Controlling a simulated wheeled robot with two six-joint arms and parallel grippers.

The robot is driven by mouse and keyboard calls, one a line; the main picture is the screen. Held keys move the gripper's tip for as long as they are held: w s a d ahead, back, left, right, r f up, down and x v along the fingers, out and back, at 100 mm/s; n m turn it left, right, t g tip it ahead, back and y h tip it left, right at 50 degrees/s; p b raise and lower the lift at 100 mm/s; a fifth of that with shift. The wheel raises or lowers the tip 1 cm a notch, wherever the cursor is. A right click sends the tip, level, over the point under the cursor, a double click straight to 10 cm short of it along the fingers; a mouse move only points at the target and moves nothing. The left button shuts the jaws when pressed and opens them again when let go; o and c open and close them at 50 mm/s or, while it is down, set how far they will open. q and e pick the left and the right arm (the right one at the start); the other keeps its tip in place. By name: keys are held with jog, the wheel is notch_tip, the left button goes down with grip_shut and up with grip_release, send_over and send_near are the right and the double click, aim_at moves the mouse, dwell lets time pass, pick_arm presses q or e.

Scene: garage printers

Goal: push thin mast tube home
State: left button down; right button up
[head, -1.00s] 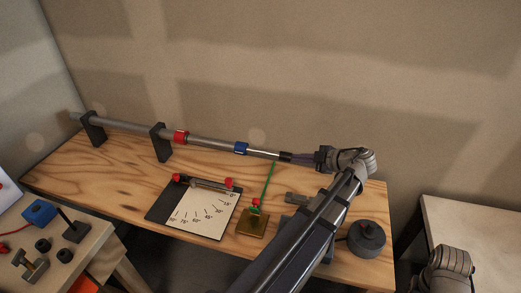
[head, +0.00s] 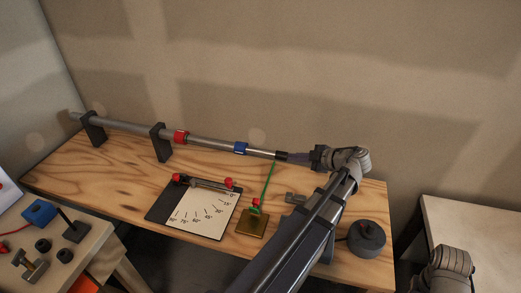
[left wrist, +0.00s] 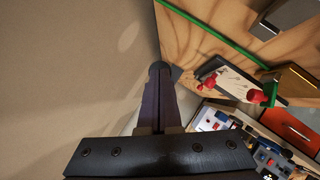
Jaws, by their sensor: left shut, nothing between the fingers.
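The mast (head: 125,125) lies along the back of the wooden bench in telescoping sections, with a red collar (head: 180,137) and a blue collar (head: 241,148). The thin mast tube (head: 262,153) is the bright section sticking out right of the blue collar, with a dark end cap (head: 281,156). My left gripper (head: 291,157) is shut and empty, its fingertips at the cap, in line with the tube and seeming to touch it. In the left wrist view the shut fingers (left wrist: 157,90) point at a dark round end (left wrist: 158,69) that hides the tube behind it.
Two dark supports (head: 93,129) (head: 160,143) hold the mast. In front lie an angle board (head: 205,217) with red-ended parts, a brass block (head: 251,223) with a green rod (head: 268,185), and a dark round weight (head: 366,238). A side table (head: 52,253) holds small parts.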

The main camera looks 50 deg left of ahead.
aim_at(280, 155)
pick_arm(q)
jog(key=shift+s+a, duration=0.45)
jog(key=shift+a, duration=0.25)
jog(key=shift+s+a, duration=0.4)
jog(key=shift+a, duration=0.3)
jog(key=shift+s+a, duration=0.45)
jog(key=shift+a, duration=0.25)
dwell(1.6)
jog(key=shift+w+d, duration=0.1)
jog(key=w+d, duration=0.1)
jog(key=d, duration=0.1)
jog(key=w+d, duration=0.1)
jog(key=d, duration=0.1)
jog(key=shift+w, duration=0.2)
dwell(0.4)
dwell(0.4)
